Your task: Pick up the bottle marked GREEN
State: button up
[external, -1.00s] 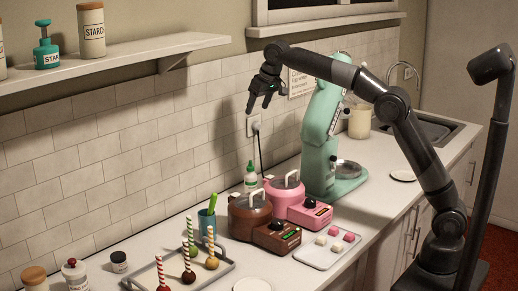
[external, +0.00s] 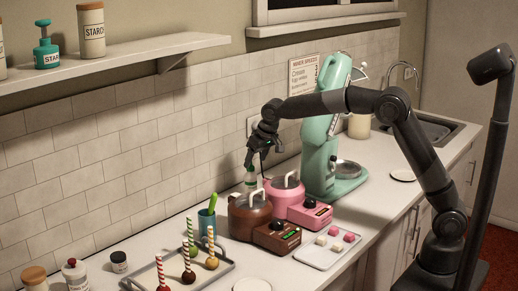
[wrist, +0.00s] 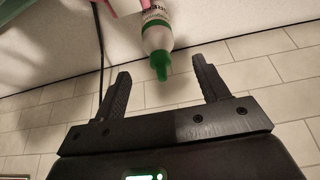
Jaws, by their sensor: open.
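A small white bottle with a green nozzle cap stands on the counter near the wall, behind the brown pot; in the external view the white bottle (external: 251,184) is partly hidden by my gripper and the pot. My gripper (external: 255,168) is open and points down just above the bottle. In the wrist view the fingertips of my gripper (wrist: 161,66) lie either side of the green tip, with gaps on both sides.
The brown pot (external: 247,218) and pink pot (external: 281,198) stand close in front and to the right. A blue cup (external: 207,225) stands left. The tiled wall (external: 150,150) is close behind, with a dark cord (wrist: 100,60) beside the bottle. The green mixer (external: 318,150) stands further right.

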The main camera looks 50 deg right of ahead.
aim_at(253, 171)
jog(key=x, duration=0.7)
jog(key=shift+s+f, duration=0.15)
jog(key=shift+f, duration=0.4)
jog(key=shift+c, duration=0.6)
jog(key=c, duration=1)
